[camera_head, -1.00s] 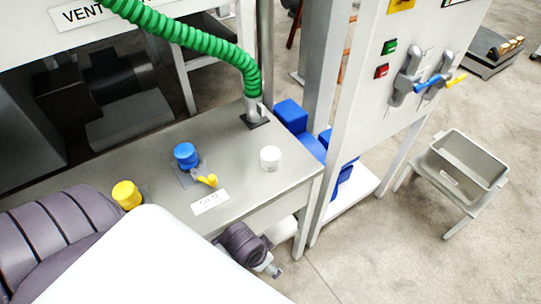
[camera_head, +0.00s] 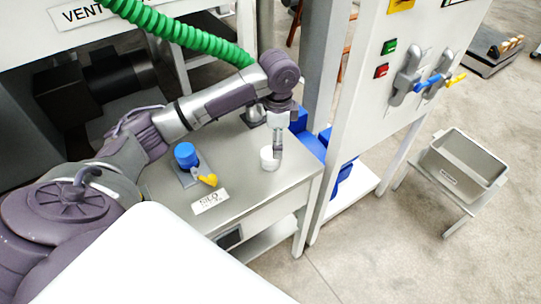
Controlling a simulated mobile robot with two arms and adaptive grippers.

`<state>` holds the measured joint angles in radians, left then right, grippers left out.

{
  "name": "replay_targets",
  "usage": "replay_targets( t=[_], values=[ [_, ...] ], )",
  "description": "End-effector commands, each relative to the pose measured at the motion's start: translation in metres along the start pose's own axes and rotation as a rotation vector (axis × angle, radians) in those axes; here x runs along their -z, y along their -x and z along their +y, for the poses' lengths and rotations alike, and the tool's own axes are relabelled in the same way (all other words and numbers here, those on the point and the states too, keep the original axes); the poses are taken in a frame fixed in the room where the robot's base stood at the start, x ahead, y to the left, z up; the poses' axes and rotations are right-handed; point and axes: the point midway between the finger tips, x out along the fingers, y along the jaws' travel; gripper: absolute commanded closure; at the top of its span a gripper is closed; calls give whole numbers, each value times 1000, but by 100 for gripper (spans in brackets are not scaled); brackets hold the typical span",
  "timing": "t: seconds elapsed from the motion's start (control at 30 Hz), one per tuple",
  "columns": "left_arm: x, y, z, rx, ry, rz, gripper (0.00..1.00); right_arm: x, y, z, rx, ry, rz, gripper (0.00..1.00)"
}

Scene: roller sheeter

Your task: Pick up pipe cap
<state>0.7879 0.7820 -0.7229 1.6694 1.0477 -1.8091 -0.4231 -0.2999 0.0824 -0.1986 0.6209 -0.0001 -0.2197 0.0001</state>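A short white round cap (camera_head: 267,160), which I take to be the pipe cap, stands on the grey metal table (camera_head: 245,190) near its right end. My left arm reaches across the table from the left. My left gripper (camera_head: 277,151) points down at the cap, its fingers overlapping the cap's right side in the picture. I cannot tell whether the fingers touch the cap or how far they are open. The cap appears to rest on the table. My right gripper is not in view.
A blue-capped fitting (camera_head: 186,154) with a yellow valve handle (camera_head: 207,180) stands left of the cap, behind a "SILO" label (camera_head: 210,201). A green hose (camera_head: 180,28) hangs behind my arm.

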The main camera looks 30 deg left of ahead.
Motion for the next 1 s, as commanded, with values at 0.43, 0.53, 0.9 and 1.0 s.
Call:
replay_targets(
  t=[0.43, 0.53, 0.9, 1.0],
  values=[
    [-18, -18, -23, -18, 16, -16, 8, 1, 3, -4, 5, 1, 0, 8],
    [-18, -36, -23, -16, 17, -14, 8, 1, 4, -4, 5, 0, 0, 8],
    [-17, -70, -23, -15, 16, -14, 8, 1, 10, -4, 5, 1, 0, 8],
    [-16, -86, -23, -15, 17, -14, 8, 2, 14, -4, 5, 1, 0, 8]
  ],
)
